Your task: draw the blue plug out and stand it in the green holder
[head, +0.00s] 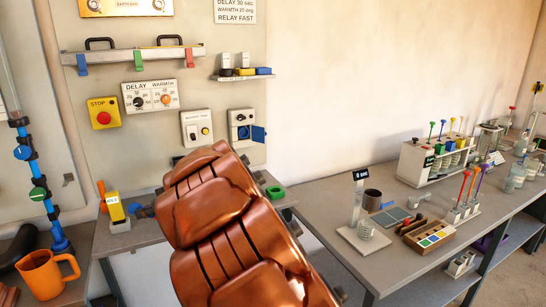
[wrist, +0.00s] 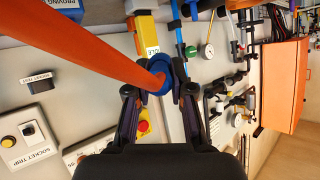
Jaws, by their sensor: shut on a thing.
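In the wrist view my gripper (wrist: 159,88) is shut on the blue plug (wrist: 166,70), with a finger on each side of its round blue body. A thick orange cable (wrist: 85,45) runs from the plug to the upper left. In the head view my copper-coloured arm hides most of the gripper and plug. A wall socket box (head: 240,118) with an open blue flap (head: 259,133) shows in the head view, and no plug is seen in it. The green holder (head: 275,192) is a low green ring on the bench, just right of my arm.
A yellow box marked IDLE (head: 115,208) stands left of my arm. An orange mug (head: 47,275) is at lower left. The right bench (head: 330,205) carries a spring stand, blocks and racks. A red stop button (head: 103,117) is on the panel.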

